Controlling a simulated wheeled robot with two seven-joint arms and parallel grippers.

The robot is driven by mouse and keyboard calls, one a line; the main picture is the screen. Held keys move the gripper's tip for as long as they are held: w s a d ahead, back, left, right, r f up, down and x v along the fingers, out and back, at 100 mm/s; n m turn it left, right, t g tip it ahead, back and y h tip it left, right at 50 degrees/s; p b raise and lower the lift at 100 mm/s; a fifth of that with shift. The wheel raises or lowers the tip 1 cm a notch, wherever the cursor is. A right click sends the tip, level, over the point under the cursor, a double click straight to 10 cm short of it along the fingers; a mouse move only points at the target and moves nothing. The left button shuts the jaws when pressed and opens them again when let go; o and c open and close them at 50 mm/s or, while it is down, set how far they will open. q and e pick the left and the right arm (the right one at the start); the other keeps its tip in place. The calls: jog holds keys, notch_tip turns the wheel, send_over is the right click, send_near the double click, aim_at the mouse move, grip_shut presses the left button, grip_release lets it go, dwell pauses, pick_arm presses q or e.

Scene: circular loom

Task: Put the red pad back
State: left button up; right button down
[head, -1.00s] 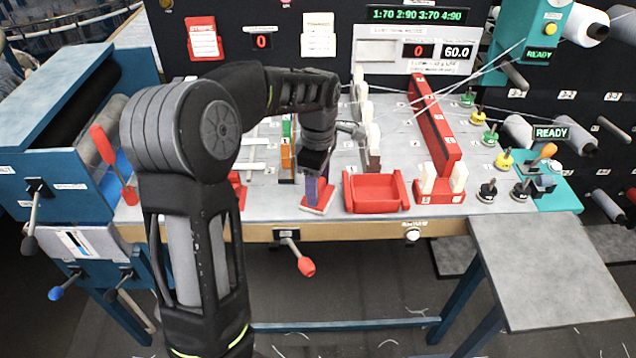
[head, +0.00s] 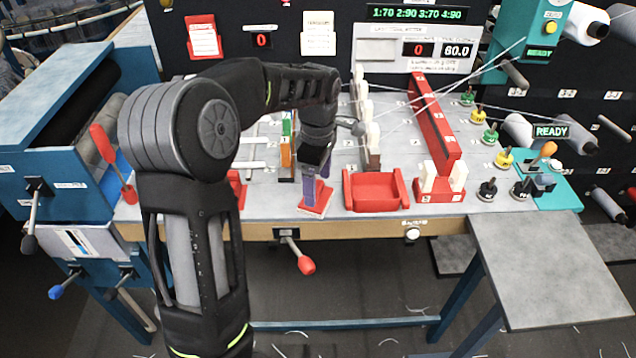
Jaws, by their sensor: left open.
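A red pad (head: 316,209) with a pale front edge is at the front of the grey tabletop, left of the red tray-like holder (head: 375,192). It appears to rest on the tabletop. My left gripper (head: 317,185) points down right over the pad. Its purple fingers are apart, one at the left and one at the right, and the jaws are open. I cannot tell whether the fingertips still touch the pad. The gripper hides the pad's back part. My right gripper is not in view.
A long red upright bar (head: 436,125) and a red block with white posts (head: 440,190) stand to the right. An orange and green upright piece (head: 286,150) is close behind the gripper at left. A red-knobbed lever (head: 305,264) sticks out below the table's front edge.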

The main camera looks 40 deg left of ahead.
aim_at(318, 184)
pick_arm(q)
notch_tip(318, 184, up, 11)
jog(key=p, duration=0.1)
jog(key=shift+r, duration=0.2)
dwell(0.6)
